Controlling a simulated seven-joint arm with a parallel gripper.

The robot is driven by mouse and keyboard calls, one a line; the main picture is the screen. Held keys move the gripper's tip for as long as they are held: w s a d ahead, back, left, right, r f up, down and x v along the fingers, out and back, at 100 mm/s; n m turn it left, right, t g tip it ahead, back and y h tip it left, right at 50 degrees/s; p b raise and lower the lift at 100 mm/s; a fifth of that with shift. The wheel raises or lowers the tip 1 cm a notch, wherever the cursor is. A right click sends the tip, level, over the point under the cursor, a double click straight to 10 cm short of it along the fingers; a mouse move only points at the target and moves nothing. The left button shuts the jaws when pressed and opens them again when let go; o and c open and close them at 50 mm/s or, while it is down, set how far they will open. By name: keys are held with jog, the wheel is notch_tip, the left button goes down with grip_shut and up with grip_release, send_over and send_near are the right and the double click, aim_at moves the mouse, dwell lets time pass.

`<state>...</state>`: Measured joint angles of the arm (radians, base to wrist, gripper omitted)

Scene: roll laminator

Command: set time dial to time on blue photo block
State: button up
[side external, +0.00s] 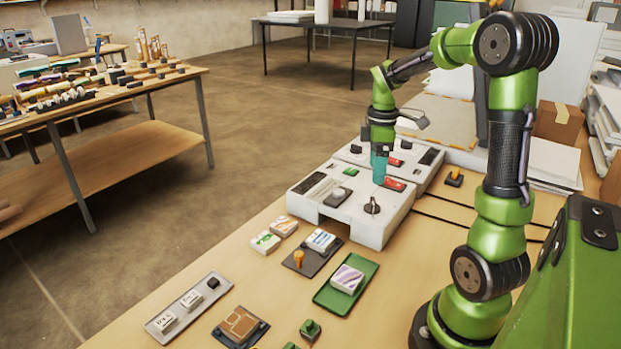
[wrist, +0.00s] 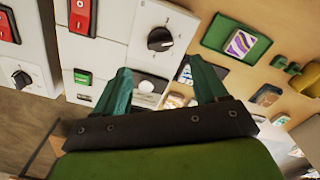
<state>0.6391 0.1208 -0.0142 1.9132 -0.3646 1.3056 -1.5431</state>
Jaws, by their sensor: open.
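The white machine (side external: 352,222) nearest the front has a dark round dial (side external: 372,206) on its top; the dial also shows in the wrist view (wrist: 160,39), among printed marks too small to read. A white block with blue print (side external: 320,239), which looks like the blue photo block, lies on a dark tray (side external: 300,262); its time cannot be read. My gripper (side external: 379,177) is above the machine, behind the dial in the side view. In the wrist view its teal fingers (wrist: 161,82) are apart and empty, with the dial ahead of them.
A second similar machine (side external: 405,158) stands behind. The near machine has a red switch (wrist: 82,15) and a green switch (wrist: 83,77). A purple-striped block (side external: 347,279) lies on a green tray (side external: 327,298). Other printed blocks (side external: 265,242) lie on the table.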

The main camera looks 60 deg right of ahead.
aim_at(373, 201)
notch_tip(373, 201, down, 9)
jog(key=shift+r, duration=0.1)
dwell(0.3)
jog(key=c, duration=1.1)
jog(key=shift+o, duration=0.2)
